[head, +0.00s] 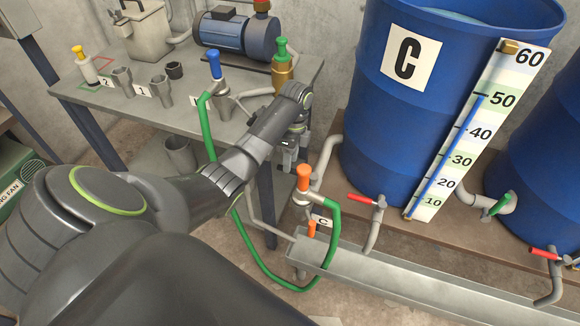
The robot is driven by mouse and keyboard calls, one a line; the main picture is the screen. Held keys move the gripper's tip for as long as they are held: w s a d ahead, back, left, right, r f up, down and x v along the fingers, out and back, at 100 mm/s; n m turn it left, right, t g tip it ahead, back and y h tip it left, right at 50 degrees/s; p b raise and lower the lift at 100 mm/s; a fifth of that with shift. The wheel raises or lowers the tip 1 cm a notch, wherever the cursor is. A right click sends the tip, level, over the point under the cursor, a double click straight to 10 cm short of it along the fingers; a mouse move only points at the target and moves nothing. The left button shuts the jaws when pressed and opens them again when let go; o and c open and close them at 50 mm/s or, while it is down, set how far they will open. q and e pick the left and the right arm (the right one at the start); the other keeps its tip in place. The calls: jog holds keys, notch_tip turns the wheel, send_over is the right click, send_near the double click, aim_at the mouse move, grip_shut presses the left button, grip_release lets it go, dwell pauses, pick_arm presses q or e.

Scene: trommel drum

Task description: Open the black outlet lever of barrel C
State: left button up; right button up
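Barrel C (385,125) is a blue drum with a white label marked C (410,57) and a level scale (478,130) on its right side. A grey outlet pipe (326,150) bends down at its lower left. I cannot make out a black lever; my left gripper and wrist cover the area just left of this pipe. My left gripper (287,166) points down there, close to the pipe; I cannot tell whether it touches anything or whether its fingers are open. My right gripper is not in view.
An orange-handled coupling (303,180) with a green hose (332,235) stands below the gripper. A red-levered tap (365,199) rises over a metal trough (400,275). A green lever (501,205) is at the right. A steel table (215,118) carries a pump (235,35) and couplings.

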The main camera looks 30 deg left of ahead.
pick_arm(q)
jog(key=shift+s+f, duration=0.25)
jog(key=shift+f, duration=0.7)
grip_shut()
